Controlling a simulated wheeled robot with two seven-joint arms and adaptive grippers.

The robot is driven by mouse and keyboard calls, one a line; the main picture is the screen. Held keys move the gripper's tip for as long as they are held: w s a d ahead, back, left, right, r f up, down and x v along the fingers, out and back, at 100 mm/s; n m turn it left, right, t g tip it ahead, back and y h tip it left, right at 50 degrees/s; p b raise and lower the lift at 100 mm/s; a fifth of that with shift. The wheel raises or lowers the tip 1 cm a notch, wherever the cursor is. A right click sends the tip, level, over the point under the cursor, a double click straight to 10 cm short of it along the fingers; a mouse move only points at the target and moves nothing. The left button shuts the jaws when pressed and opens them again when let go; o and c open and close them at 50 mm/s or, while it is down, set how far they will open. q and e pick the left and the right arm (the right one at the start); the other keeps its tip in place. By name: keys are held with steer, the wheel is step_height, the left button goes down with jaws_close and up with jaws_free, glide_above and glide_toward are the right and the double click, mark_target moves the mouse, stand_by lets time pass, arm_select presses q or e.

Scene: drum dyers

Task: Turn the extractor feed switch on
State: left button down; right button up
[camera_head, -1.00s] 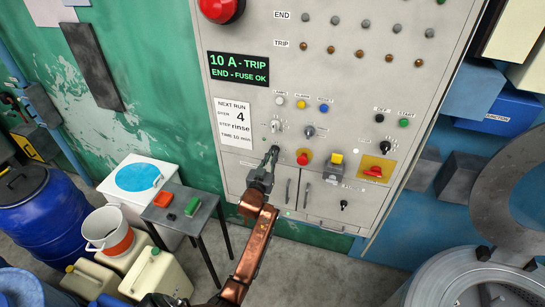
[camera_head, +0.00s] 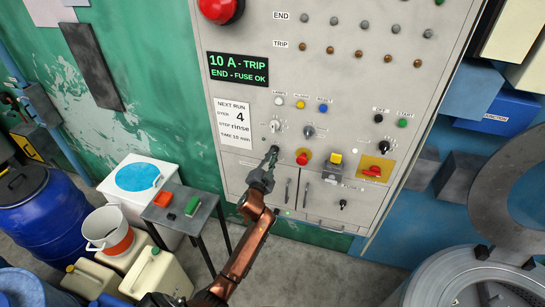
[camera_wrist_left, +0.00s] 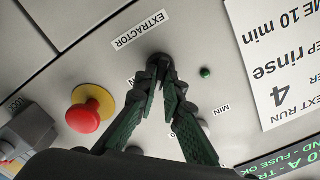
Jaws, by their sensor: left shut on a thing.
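The extractor feed switch, a small dark knob (camera_wrist_left: 158,62), sits on the grey panel beside the label EXTRACTOR (camera_wrist_left: 142,30) in the left wrist view. My left gripper (camera_wrist_left: 160,75) is shut on it with its fingertips. The fingertips hide most of the knob, so I cannot tell which way it points. My right gripper is not in view.
A red button on a yellow disc (camera_wrist_left: 84,115) is close beside the gripper. A small green lamp (camera_wrist_left: 205,72) is on the other side. The control panel (camera_head: 330,215) carries several other knobs. A small table (camera_head: 180,208) with red and green blocks stands below left.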

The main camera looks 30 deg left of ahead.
arm_select(q)
steer(key=m, duration=0.8)
steer(key=shift+f+m, duration=0.1)
steer(key=shift+m, duration=0.2)
steer(key=shift+d+m, duration=0.1)
steer(key=shift+m, duration=0.2)
steer(key=c, duration=2)
jaws_free()
steer(key=shift+w, duration=0.1)
steer(key=shift+c, duration=0.2)
